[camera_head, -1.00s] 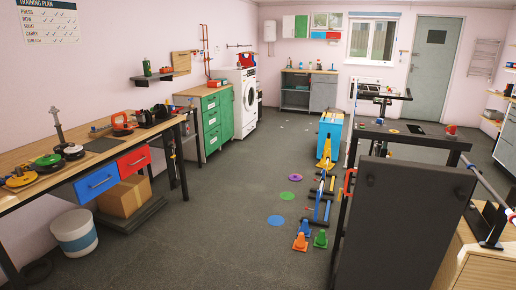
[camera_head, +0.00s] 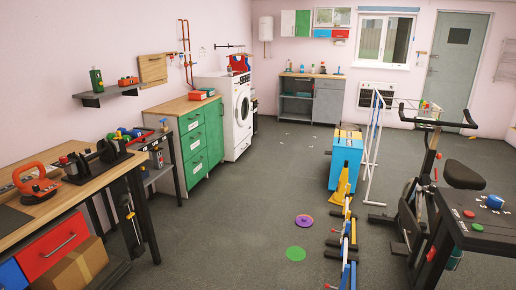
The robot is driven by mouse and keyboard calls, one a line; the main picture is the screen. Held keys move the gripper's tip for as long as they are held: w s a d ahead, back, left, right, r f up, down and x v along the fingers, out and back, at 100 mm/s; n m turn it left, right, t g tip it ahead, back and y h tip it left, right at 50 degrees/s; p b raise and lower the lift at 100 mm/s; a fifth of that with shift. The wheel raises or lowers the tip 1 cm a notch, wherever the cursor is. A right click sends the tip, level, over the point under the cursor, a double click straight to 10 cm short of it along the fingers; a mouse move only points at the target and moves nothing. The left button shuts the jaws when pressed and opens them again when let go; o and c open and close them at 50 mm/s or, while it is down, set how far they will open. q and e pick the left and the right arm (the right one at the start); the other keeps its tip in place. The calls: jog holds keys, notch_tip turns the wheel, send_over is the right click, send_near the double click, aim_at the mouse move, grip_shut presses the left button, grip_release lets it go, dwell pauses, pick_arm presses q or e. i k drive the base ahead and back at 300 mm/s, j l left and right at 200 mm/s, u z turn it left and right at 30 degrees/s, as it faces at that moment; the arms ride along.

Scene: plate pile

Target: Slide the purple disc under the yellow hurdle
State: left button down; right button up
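The purple disc (camera_head: 304,221) lies flat on the grey floor near the middle of the head view. A row of low hurdles stands to its right, with dark feet and coloured bars. A yellow bar (camera_head: 348,206) shows near the far end of the row, but the overlap makes it hard to tell which hurdle it belongs to. The disc lies clear of the row, to its left. Neither of my grippers is in view.
A green disc (camera_head: 295,254) lies nearer than the purple one. A blue box (camera_head: 346,160) and a yellow cone (camera_head: 342,187) stand beyond the hurdles. An exercise bike (camera_head: 430,195) is at right, a workbench (camera_head: 80,195) at left. The floor between is clear.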

aim_at(304, 221)
jog(key=i, duration=2.55)
jog(key=i+j+z, duration=0.1)
jog(key=i+z, duration=0.3)
jog(key=i+j+z, duration=0.4)
jog(key=i, duration=0.2)
jog(key=i+j+z, duration=0.35)
jog(key=i, duration=0.15)
jog(key=i+j+z, duration=0.4)
